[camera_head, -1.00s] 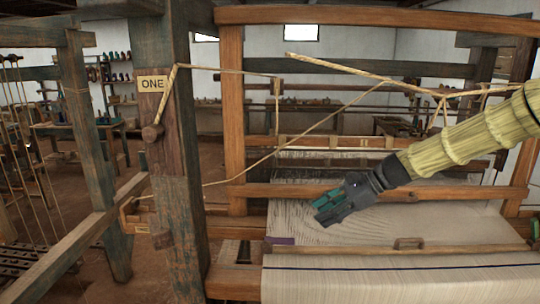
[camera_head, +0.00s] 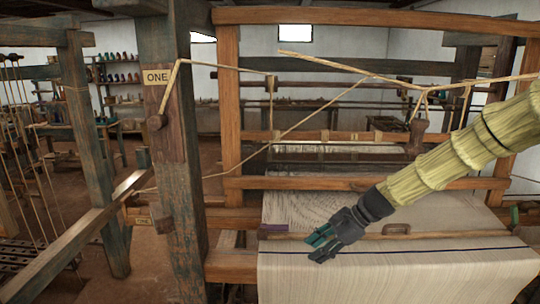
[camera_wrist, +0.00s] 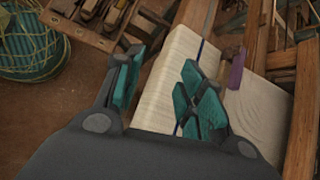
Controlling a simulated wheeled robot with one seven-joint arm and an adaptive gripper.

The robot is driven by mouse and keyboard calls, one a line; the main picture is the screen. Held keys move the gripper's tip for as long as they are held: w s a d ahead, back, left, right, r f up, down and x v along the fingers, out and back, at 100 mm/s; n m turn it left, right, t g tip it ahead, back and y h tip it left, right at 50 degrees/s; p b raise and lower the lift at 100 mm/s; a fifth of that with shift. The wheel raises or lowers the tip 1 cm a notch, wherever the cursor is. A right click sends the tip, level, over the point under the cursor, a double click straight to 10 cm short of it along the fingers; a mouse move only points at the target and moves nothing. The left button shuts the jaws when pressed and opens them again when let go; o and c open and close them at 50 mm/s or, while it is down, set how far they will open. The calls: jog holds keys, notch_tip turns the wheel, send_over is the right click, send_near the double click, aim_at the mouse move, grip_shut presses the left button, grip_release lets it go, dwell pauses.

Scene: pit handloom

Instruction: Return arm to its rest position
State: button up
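My gripper (camera_head: 322,243) is in front of the loom in the head view, at the end of my straw-coloured sleeved arm. It hangs over the front of the pale cloth (camera_head: 400,277), near its dark blue stripe. In the wrist view my gripper (camera_wrist: 160,90) shows two teal-padded fingers spread apart with nothing between them. The pale cloth (camera_wrist: 172,78) lies beyond and below the fingers there. I cannot tell the exact height of the gripper above the cloth.
A wooden post (camera_head: 178,190) with a "ONE" label stands left of the cloth. A wooden bar with a handle (camera_head: 396,229) crosses the cloth. Cords and a pale stick (camera_head: 345,68) hang above. In the wrist view a teal basket (camera_wrist: 30,40) stands on the floor.

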jog(key=s+d+f+n+h+b, duration=0.2)
jog(key=s+f, duration=0.4)
jog(key=f, duration=0.5)
jog(key=s+d+f+n+g+h+b, duration=0.1)
jog(key=s+f+n+h, duration=0.1)
jog(key=s+f, duration=0.65)
jog(key=s+d+f+n+h+b, duration=0.1)
jog(key=s+d+f+b, duration=0.15)
jog(key=f, duration=1.15)
jog(key=s+d+f+n+h+b, duration=0.1)
jog(key=s+f+n, duration=0.4)
jog(key=s, duration=0.8)
jog(key=s+d+f+n+h+b, duration=0.2)
jog(key=s+f+n, duration=0.3)
jog(key=s+f, duration=0.5)
jog(key=s+b, duration=0.1)
jog(key=s, duration=0.3)
jog(key=shift+d+f, duration=0.25)
jog(key=shift+s, duration=0.15)
jog(key=shift+c, duration=0.4)
